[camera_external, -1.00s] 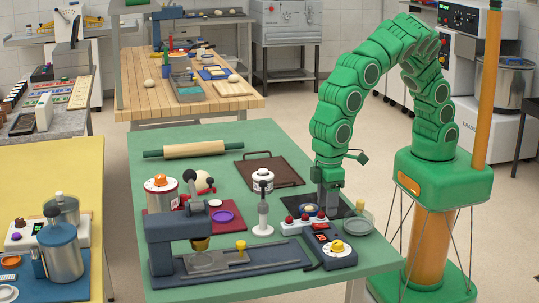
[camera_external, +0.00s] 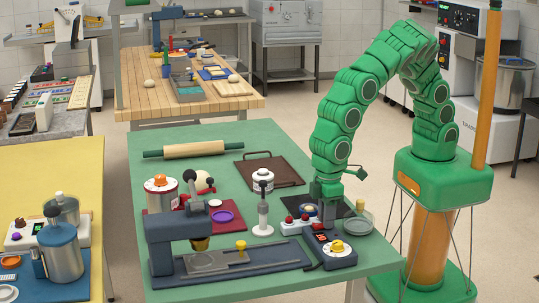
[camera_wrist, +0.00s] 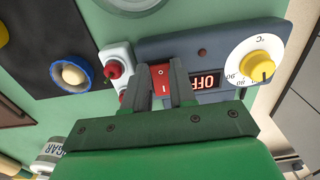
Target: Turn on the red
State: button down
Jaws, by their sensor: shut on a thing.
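A red rocker switch (camera_wrist: 160,92) sits on a blue-grey control box (camera_wrist: 200,45), which also shows in the external view (camera_external: 340,261). Beside the switch is a small display (camera_wrist: 205,81) reading OFF. Further right is a yellow knob (camera_wrist: 259,68) on a white temperature dial. My gripper (camera_wrist: 162,78) points down at the box, with one finger on each side of the red switch, shut on it. In the external view my gripper (camera_external: 327,224) stands at the box's back end, and the switch is hidden there.
A white strip with red buttons (camera_external: 303,222) stands close left of my gripper. A blue press (camera_external: 175,240) stands further left on the green table.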

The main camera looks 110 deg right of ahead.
jog(key=shift+g, duration=0.3)
jog(key=shift+w+a+g, duration=0.15)
jog(key=shift+w+g, duration=0.15)
jog(key=shift+g, duration=0.8)
jog(key=shift+w+r+g, duration=0.1)
jog(key=shift+w+g, duration=0.1)
jog(key=shift+g, duration=0.3)
jog(key=shift+w+r, duration=0.1)
jog(key=c, duration=0.9)
grip_release()
jog(key=shift+w+r, duration=0.1)
